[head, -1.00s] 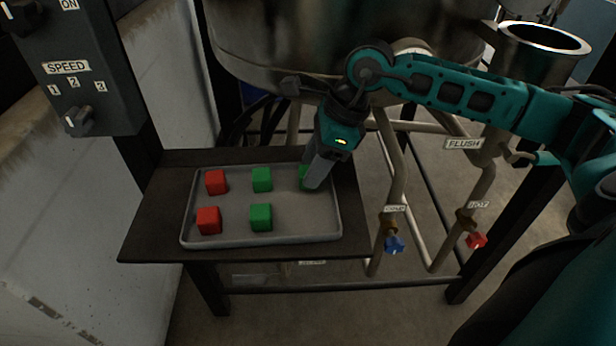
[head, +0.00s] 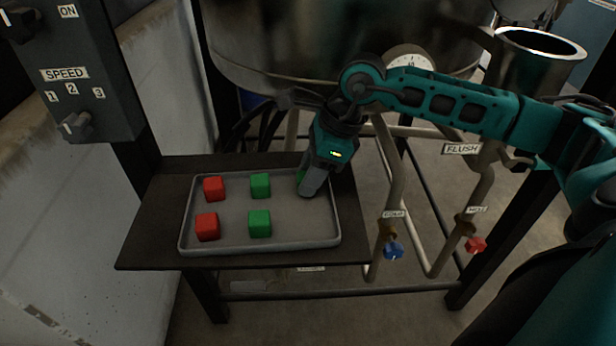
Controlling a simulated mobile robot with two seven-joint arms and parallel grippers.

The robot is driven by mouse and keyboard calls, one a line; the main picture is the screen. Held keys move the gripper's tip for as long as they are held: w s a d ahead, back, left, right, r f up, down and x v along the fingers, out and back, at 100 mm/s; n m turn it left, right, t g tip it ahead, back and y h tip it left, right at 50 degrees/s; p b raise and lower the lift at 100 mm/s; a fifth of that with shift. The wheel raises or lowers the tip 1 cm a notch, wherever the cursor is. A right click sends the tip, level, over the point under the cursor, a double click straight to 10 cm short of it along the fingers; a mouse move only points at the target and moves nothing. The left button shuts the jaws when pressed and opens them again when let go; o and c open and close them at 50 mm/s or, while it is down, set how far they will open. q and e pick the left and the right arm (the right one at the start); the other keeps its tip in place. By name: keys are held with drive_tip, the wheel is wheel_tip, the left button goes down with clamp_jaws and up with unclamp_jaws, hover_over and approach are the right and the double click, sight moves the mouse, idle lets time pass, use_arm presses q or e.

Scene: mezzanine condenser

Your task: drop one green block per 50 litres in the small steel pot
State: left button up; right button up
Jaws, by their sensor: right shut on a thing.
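A grey tray (head: 320,232) lies on a dark shelf. Two green blocks sit in its middle, one at the back (head: 260,185) and one in front (head: 259,223). My right gripper (head: 308,188) points down at the tray's back right part. It is shut on a third green block (head: 300,175), mostly hidden behind the fingers. I cannot tell whether that block touches the tray. A steel pot (head: 540,62) with an open top stands at the upper right; its inside is dark. My left gripper is not in view.
Two red blocks (head: 213,188) (head: 207,227) sit on the tray's left side. A large steel tank (head: 300,50) stands behind. A dial (head: 410,60) is partly hidden by my arm. Pipes with a blue valve (head: 393,251) and a red valve (head: 475,244) are at right. A speed switch box (head: 90,90) is at left.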

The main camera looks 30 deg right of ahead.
wheel_tip(320, 180, up, 10)
drive_tip(key=p, duration=0.1)
idle(0.4)
